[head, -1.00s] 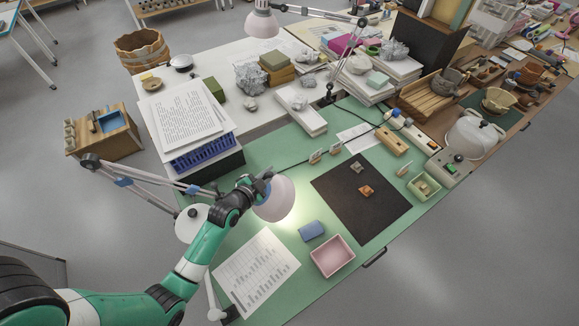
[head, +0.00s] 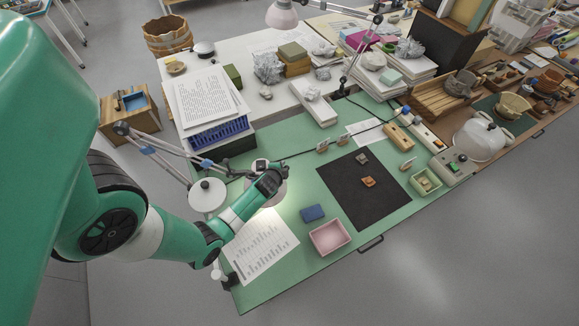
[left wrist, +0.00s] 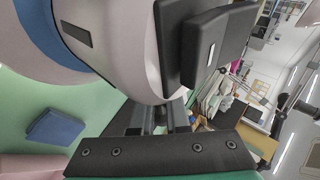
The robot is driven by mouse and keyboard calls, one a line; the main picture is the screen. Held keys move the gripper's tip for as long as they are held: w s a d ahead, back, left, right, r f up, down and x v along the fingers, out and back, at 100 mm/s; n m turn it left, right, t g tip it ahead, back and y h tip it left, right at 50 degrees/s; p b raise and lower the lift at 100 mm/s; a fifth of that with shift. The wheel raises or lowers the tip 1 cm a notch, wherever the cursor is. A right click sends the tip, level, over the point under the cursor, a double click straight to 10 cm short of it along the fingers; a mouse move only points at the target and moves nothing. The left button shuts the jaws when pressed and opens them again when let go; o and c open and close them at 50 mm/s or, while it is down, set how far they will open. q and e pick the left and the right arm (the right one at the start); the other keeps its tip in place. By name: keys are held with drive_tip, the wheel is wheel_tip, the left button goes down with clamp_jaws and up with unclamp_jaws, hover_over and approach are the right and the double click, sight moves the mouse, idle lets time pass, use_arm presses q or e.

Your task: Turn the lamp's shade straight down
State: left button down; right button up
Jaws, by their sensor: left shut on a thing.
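The near lamp's pale pinkish shade (head: 277,193) hangs over the left part of the green mat, at the end of a jointed arm (head: 165,146). My left gripper (head: 271,170) is shut at the shade's upper side and hides much of it in the head view. In the left wrist view the shade (left wrist: 108,35) is large and close, against the dark fingers (left wrist: 184,45); the exact grip point is hidden. A bright patch lies on the mat just below and right of the shade. The shade's exact tilt is hard to tell. My right gripper is not in view.
A printed sheet (head: 262,246), a blue block (head: 313,213) and a pink tray (head: 331,238) lie near the shade. A dark mat (head: 345,200) holds two sherds. A blue basket with papers (head: 218,132) stands behind the lamp's arm. Another lamp (head: 281,15) stands at the back.

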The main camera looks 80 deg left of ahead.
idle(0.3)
use_arm(q)
drive_tip(key=c, duration=0.9)
unclamp_jaws()
drive_tip(key=p+v, duration=0.3)
drive_tip(key=v, duration=0.8)
drive_tip(key=shift+s+d+r+p, duration=0.1)
drive_tip(key=shift+d+r+p, duration=0.05)
drive_tip(key=shift+d+p, duration=0.15)
